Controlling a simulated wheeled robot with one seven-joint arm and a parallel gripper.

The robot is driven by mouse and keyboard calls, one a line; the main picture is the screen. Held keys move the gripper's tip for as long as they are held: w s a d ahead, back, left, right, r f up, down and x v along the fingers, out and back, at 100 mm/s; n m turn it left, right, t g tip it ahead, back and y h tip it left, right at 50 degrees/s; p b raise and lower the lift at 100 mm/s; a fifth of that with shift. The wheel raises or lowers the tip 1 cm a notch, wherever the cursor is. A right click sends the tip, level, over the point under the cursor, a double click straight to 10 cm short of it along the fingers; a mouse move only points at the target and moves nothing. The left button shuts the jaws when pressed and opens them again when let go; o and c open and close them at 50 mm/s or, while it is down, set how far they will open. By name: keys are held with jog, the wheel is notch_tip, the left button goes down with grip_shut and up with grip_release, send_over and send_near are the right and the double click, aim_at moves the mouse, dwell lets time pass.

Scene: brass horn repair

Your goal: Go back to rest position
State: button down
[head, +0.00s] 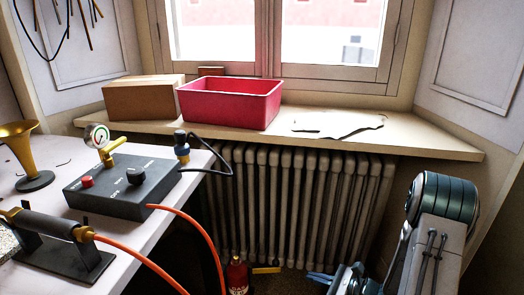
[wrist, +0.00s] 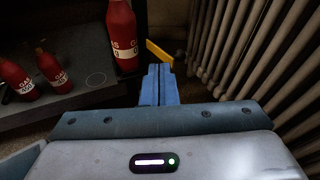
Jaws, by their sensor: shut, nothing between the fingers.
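My gripper (wrist: 158,86) has blue fingers, shut together with nothing between them. In the wrist view it points down beside the radiator, near red gas bottles. In the wrist view this bottle (wrist: 122,35) stands just left of and beyond the fingertips, and the yellow piece (wrist: 158,52) appears by the tips. I cannot tell whether they touch.
A radiator (head: 300,200) stands under the sill (head: 420,143), which holds a pink bin (head: 228,110) and a cardboard box (head: 140,100). The workbench at left carries a black control box (head: 115,190) and a brass horn (head: 20,150). An orange hose (head: 195,225) hangs off it. More bottles (wrist: 50,70) stand low at left.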

jog(key=s+a+r+n+g+h+p, duration=0.1)
jog(key=s+a+r+n+g+p, duration=0.3)
jog(key=r, duration=0.5)
jog(key=s+a+r+n+g+h+p, duration=0.15)
jog(key=s+r+n+p, duration=0.3)
jog(key=r, duration=0.45)
jog(key=s+a+r+n+g+h+p, duration=0.15)
jog(key=s+r+n+g+p, duration=0.3)
jog(key=r, duration=0.45)
jog(key=s+d+r+n+t+h+p, duration=0.2)
jog(key=r+p, duration=0.5)
jog(key=r, duration=0.4)
jog(key=s+d+r+n+t+h+p, duration=0.2)
jog(key=r+n+h+p, duration=0.4)
jog(key=r, duration=0.5)
jog(key=s+d+n, duration=0.1)
jog(key=s+n, duration=0.1)
jog(key=shift+d+r+n+h+p, duration=0.15)
jog(key=shift+n+h+p, duration=0.15)
jog(key=shift+p, duration=0.1)
